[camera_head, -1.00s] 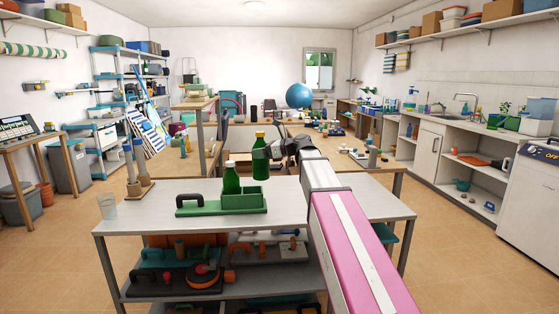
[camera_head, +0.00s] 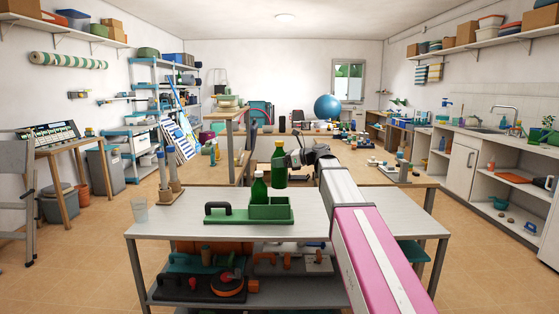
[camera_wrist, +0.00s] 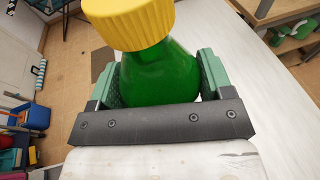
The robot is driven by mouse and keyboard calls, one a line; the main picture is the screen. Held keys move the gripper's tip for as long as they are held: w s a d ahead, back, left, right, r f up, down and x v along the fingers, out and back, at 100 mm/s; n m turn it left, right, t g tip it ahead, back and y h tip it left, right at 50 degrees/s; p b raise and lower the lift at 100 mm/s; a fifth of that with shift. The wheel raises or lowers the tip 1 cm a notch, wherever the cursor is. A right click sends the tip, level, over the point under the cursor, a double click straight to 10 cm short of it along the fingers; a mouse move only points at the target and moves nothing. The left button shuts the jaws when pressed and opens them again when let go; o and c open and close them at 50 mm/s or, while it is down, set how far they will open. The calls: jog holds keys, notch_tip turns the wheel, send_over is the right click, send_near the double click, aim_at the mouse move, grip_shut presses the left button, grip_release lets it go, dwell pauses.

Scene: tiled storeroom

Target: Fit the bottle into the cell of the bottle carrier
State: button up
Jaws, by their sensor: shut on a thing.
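The green bottle carrier (camera_head: 271,212) stands on the white table, with a black handle at its left end. One green bottle (camera_head: 258,188) stands at the carrier, toward its middle. A second green bottle (camera_head: 279,168) with a yellow cap is held upright above the right part of the carrier. My gripper (camera_head: 286,159) is shut on this bottle. In the wrist view the yellow cap (camera_wrist: 128,20) and green shoulder (camera_wrist: 158,75) sit between the two green finger pads. The bottle's lower end and the carrier's cells are hidden in the wrist view.
The white table (camera_head: 350,222) has free room right of the carrier. A clear glass (camera_head: 140,210) and a stand with upright posts (camera_head: 172,192) are at its left end. The lower shelf (camera_head: 190,290) holds several tools.

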aim_at(279, 172)
jog(key=shift+f, duration=2.5)
jog(key=shift+f, duration=3.75)
jog(key=o, duration=1.5)
jog(key=shift+o, duration=0.2)
jog(key=shift+d, duration=0.15)
jog(key=v, duration=1)
jog(key=shift+d, duration=0.3)
jog(key=shift+s, duration=0.15)
